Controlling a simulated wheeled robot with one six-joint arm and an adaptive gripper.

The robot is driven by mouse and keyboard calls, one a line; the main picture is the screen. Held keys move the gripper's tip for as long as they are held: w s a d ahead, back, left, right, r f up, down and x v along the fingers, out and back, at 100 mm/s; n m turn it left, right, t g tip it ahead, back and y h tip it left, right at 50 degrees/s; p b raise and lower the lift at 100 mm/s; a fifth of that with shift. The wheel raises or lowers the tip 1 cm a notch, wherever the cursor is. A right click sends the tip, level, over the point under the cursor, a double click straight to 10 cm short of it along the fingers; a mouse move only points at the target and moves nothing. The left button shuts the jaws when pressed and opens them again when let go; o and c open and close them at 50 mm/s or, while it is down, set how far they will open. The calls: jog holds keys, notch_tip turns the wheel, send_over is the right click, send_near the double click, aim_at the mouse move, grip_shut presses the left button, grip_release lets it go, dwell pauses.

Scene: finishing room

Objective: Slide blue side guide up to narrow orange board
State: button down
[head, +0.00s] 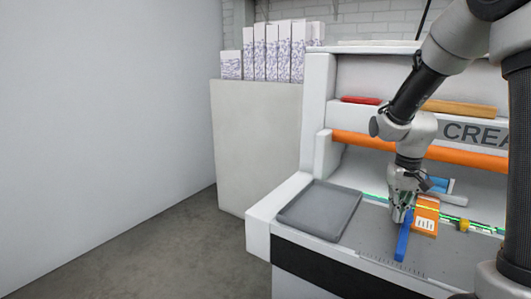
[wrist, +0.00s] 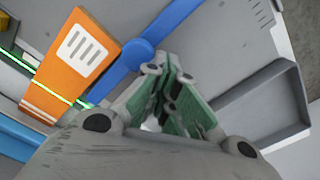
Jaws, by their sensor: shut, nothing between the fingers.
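The orange board (head: 426,212) lies flat on the machine bed, with a white label near its front end. It also shows at the left of the wrist view (wrist: 55,90). The blue side guide (head: 403,240) is a long bar just left of the board in the head view. In the wrist view it has a round knob (wrist: 138,53) beside the board's edge. Guide and board look very close; I cannot tell whether they touch. My gripper (head: 399,216) is shut and empty at the guide's left side, and its fingers (wrist: 172,80) partly hide the bar.
A grey tray (head: 320,209) lies on the bed to the left. A green light line crosses the bed and the board. An orange roller (head: 350,138) spans behind, and a yellow block (head: 463,226) stands at the right. The bed between tray and guide is clear.

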jog(key=shift+s+d, duration=0.25)
jog(key=shift+d, duration=0.1)
jog(key=shift+a, duration=0.15)
jog(key=shift+w+a, duration=0.55)
jog(key=shift+a, duration=0.15)
notch_tip(320, 180, up, 7)
dwell(0.6)
